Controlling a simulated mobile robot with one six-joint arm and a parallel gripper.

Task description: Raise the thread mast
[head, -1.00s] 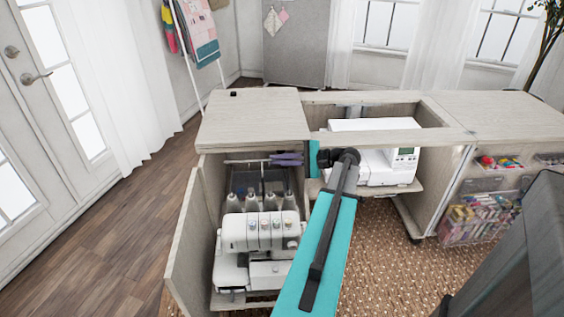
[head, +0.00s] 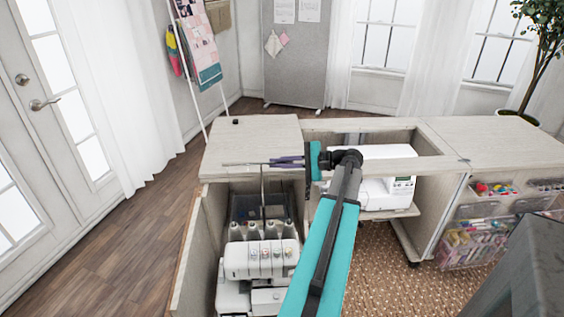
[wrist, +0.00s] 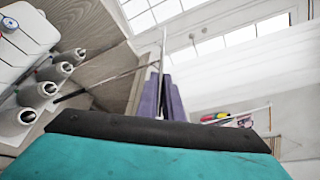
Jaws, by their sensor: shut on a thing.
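The thread mast is a thin upright pole (head: 262,192) with a thin crossbar (head: 236,163) at its top, rising behind the white serger (head: 258,258) in the open left cabinet bay. The crossbar stands about level with the cabinet top in the head view. My gripper (head: 280,161) has purple fingers and comes in from the right, shut on the crossbar's right part. In the wrist view, the crossbar (wrist: 163,48) runs between the purple fingers (wrist: 162,97), and the pole (wrist: 108,79) goes off to the left. The fingers partly hide the crossbar.
Several thread cones (head: 263,230) stand below the crossbar. The cabinet top (head: 255,140) lies just behind the gripper. A white sewing machine (head: 375,165) sits in the right-hand opening. The open cabinet door (head: 199,250) borders the left side.

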